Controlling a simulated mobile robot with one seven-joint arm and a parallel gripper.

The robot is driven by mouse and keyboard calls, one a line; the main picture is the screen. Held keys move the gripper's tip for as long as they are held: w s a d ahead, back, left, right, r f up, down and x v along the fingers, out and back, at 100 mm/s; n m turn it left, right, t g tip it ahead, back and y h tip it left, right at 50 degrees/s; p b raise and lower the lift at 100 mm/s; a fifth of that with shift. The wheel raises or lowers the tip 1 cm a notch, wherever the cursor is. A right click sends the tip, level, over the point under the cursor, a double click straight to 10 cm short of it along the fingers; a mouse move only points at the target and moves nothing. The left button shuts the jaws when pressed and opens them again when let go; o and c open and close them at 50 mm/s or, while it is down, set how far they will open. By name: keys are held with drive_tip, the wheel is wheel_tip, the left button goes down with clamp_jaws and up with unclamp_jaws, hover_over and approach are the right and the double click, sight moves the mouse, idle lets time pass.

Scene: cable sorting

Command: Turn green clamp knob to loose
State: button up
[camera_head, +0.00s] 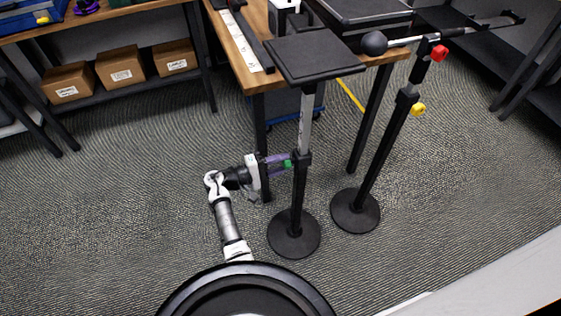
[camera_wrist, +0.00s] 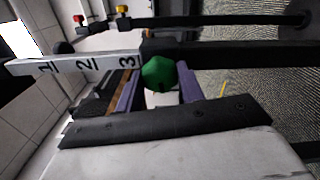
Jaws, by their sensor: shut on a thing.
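The green clamp knob (camera_head: 288,164) sits on the collar of a black stand with a square top plate (camera_head: 309,57). In the wrist view the green knob (camera_wrist: 159,74) lies between the purple fingers of my gripper (camera_wrist: 158,88). My gripper (camera_head: 279,162) reaches the knob from the left in the head view and is shut on it. The stand's silver inner post, with marks 1, 2 and 3, shows in the wrist view (camera_wrist: 85,64). The knob's far side and its exact turn are hidden.
A second stand (camera_head: 390,140) with a red knob (camera_head: 439,53) and a yellow knob (camera_head: 417,109) stands close on the right. A wooden workbench (camera_head: 250,50) is behind. Boxes (camera_head: 120,66) sit on a shelf at the left. The floor at the left is clear.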

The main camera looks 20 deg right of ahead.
idle(0.4)
drive_tip(key=o, duration=1)
drive_tip(key=a+b, duration=0.3)
drive_tip(key=a, duration=1.1)
drive_tip(key=shift+s, duration=0.25)
